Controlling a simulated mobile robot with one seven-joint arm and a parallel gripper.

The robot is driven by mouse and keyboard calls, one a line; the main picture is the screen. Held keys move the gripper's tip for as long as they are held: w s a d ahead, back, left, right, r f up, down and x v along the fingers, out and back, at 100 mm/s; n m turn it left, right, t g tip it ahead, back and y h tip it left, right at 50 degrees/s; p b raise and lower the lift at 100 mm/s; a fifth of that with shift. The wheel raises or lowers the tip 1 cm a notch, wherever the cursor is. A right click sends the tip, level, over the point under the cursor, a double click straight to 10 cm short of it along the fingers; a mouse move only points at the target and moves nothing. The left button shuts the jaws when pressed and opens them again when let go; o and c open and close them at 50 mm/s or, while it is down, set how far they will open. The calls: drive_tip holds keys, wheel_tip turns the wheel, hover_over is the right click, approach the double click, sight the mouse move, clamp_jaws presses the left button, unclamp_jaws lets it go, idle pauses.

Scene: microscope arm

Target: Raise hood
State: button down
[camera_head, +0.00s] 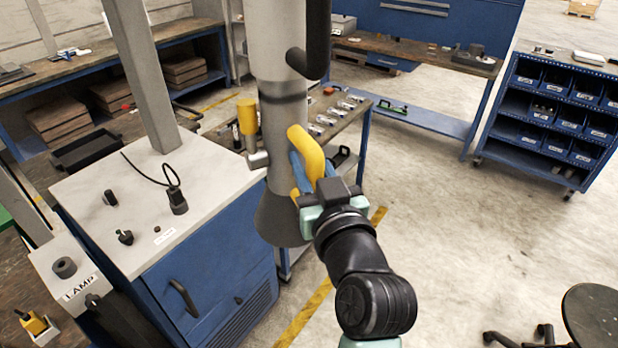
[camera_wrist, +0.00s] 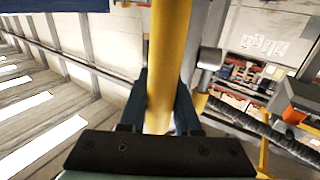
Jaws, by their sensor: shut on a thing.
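The hood is a grey vertical tube (camera_head: 273,125) that widens into a dark cone (camera_head: 279,222), in the middle of the head view. A yellow handle (camera_head: 307,150) is fixed on its right side. My gripper (camera_head: 302,172) reaches up from the lower right and is shut on this handle. In the wrist view the yellow handle (camera_wrist: 170,45) runs upright between the two dark fingers of my gripper (camera_wrist: 161,105). The fingers hide part of the handle in the head view.
A blue cabinet (camera_head: 215,295) with a pale top (camera_head: 95,185) stands left of the hood, with small knobs and a cable on it. A tool cart (camera_head: 345,125) is behind the hood. A blue bin shelf (camera_head: 560,75) stands far right. The floor (camera_head: 470,230) at right is mostly clear.

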drive_tip(key=shift+r, duration=1.3)
drive_tip(key=c, duration=0.6)
unclamp_jaws()
drive_tip(key=shift+f, duration=0.1)
drive_tip(key=shift+s+f, duration=0.1)
drive_tip(key=shift+f, duration=0.05)
